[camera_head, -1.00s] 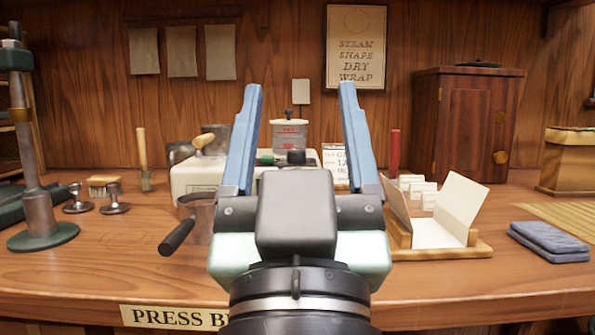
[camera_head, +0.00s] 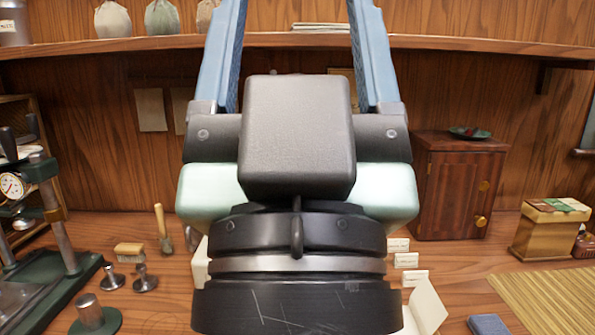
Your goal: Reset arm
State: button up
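My gripper (camera_head: 296,25) fills the middle of the head view, with its two blue fingers pointing up and spread wide apart. It is open, and nothing shows between the fingers. Its fingertips run out of the top of the picture. The gripper body stands in front of the back wall and hides the middle of the bench, including most of the white device behind it.
A wooden cabinet (camera_head: 459,187) and a box (camera_head: 551,229) stand right. A press (camera_head: 55,222), a brush (camera_head: 130,252) and metal tampers (camera_head: 145,279) are left. An open card folder (camera_head: 426,306) is low right. A shelf (camera_head: 440,44) with cloth bags (camera_head: 113,19) runs above.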

notch_tip(320, 180, up, 18)
jog(key=p, duration=1.5)
jog(key=shift+p, duration=0.4)
